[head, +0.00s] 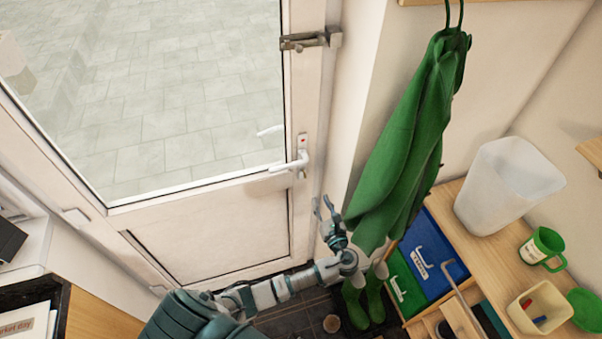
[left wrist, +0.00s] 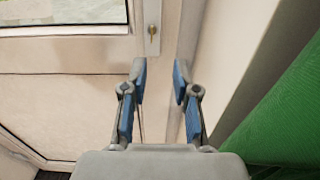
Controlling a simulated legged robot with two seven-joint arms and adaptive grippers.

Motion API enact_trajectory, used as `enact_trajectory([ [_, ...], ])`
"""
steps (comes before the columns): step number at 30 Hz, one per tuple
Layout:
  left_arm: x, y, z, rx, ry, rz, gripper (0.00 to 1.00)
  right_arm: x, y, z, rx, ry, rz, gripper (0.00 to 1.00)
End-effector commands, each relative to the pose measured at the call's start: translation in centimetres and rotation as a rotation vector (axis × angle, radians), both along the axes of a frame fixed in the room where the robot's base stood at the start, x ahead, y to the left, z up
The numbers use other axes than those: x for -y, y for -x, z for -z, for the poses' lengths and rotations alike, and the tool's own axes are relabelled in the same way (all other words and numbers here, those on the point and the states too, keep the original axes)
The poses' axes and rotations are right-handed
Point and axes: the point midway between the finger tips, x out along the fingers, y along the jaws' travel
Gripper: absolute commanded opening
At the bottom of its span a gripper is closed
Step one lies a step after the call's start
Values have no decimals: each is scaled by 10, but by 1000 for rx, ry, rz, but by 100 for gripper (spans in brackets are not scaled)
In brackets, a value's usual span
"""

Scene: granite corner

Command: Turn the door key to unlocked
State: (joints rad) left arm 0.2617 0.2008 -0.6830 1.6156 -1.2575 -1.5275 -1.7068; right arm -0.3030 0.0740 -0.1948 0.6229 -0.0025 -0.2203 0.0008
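The white door (head: 215,228) with a glass upper pane stands ahead, and it looks shut. Its lever handle (head: 292,163) and lock plate with a small red mark sit on its right edge. In the left wrist view the lock plate (left wrist: 152,14) shows at the top, with a small brass-coloured key (left wrist: 152,31) in it. My left gripper (head: 324,205) is right of and below the handle, apart from the door hardware. In the left wrist view the gripper (left wrist: 160,68) is open, with nothing between its blue-padded fingers. The key is below the top edge there, beyond the fingertips. My right gripper is not in view.
A green coat (head: 410,140) hangs close to the right of my left gripper. Green boots (head: 355,300) stand below it. A wooden bench (head: 490,250) at the right carries a white bin (head: 505,185) and a green mug (head: 543,248). A metal latch (head: 310,40) is higher on the door.

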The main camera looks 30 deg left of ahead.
Motion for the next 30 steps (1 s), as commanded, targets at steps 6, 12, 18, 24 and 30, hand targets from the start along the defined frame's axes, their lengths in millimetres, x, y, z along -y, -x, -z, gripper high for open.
enact_trajectory([
  [6, 9, 12, 0, -1, 4, -1, 29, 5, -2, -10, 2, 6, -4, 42],
  [12, 21, 22, 0, -2, 4, 0, 29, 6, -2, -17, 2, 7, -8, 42],
  [18, 35, 31, -1, 0, 4, -1, 29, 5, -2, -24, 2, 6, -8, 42],
  [24, 47, 41, 0, -1, 1, 0, 29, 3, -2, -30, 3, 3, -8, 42],
  [30, 51, 46, 0, -1, 2, -1, 29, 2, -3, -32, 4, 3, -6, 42],
])
